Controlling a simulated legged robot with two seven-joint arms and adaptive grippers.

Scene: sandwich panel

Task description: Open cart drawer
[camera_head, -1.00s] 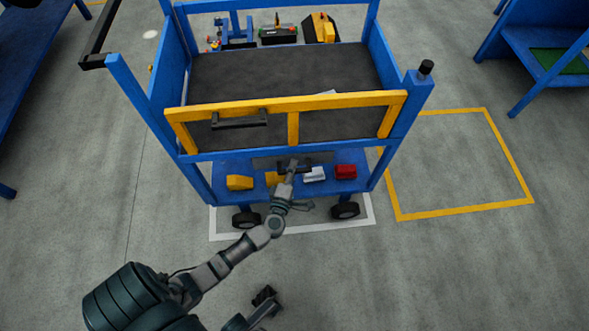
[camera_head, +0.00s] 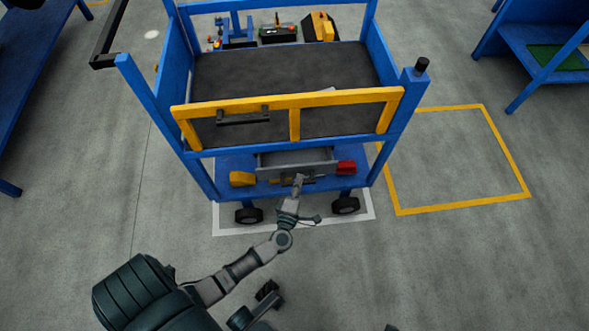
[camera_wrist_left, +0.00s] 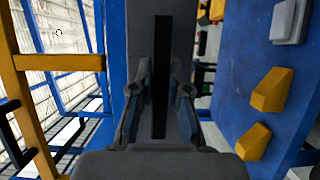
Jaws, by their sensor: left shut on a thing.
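The blue cart (camera_head: 384,60) stands ahead of me with a yellow front gate (camera_head: 294,122). Its grey drawer (camera_head: 295,158) sits under the upper deck and is pulled partly out toward me, so its inside shows. My left gripper (camera_head: 298,184) is at the drawer's front. In the left wrist view, the fingers of my left gripper (camera_wrist_left: 159,97) are shut on the black drawer handle (camera_wrist_left: 162,50), with the grey drawer front (camera_wrist_left: 187,28) behind it. My right gripper is not in view.
The lower shelf (camera_wrist_left: 240,75) holds yellow blocks (camera_head: 242,179) and a red box (camera_head: 346,167). Black wheels (camera_head: 346,205) stand below. Another black handle (camera_head: 243,118) is on the gate. Floor inside the yellow outline (camera_head: 398,190) at right is clear.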

